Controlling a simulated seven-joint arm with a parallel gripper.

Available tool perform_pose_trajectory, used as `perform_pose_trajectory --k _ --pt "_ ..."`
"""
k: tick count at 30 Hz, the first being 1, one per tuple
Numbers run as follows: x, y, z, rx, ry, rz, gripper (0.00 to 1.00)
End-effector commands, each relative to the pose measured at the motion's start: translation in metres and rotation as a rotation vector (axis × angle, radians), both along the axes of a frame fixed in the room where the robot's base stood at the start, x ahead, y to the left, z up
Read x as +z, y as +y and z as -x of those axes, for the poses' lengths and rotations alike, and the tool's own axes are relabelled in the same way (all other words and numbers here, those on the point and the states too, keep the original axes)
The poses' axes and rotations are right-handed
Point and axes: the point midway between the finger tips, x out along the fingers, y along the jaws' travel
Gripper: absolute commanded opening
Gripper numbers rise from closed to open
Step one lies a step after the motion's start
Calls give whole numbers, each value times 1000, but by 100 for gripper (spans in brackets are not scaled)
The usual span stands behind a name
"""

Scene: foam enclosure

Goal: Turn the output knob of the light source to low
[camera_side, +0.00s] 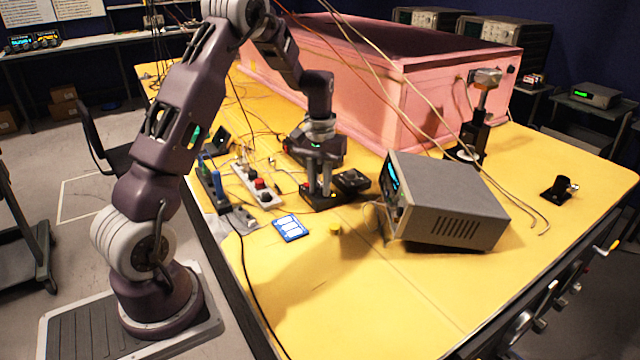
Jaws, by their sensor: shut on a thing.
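My gripper (320,192) points straight down over a small black box (338,198) with red and yellow parts, which looks like the light source. The box sits on the yellow table, left of a grey bench instrument. My two fingers are close together at the top of the box, shut on what appears to be its output knob. The fingers hide the knob, so its setting cannot be read. A small black block (351,181) lies just right of the fingers.
The grey instrument (455,222) with a green display stands close on the right. A blue card (290,228) and a small yellow cylinder (335,229) lie in front. Power strips (256,186) and cables are at left, a pink enclosure (350,95) behind.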

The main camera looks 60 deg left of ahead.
Motion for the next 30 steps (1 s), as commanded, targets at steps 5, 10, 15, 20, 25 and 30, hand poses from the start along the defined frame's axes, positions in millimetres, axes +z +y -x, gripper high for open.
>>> perform_pose_trajectory --k 5,10,15,20,25,30 --pt "1 0 -1 6 -3 -1 0" --pt "1 0 -1 5 -4 -2 0" --pt "1 0 -1 4 -3 -1 41" --pt "1 0 0 3 -2 0 41" --pt "5 0 -1 3 -3 -1 41" --pt "38 0 -2 1 -6 -4 41"
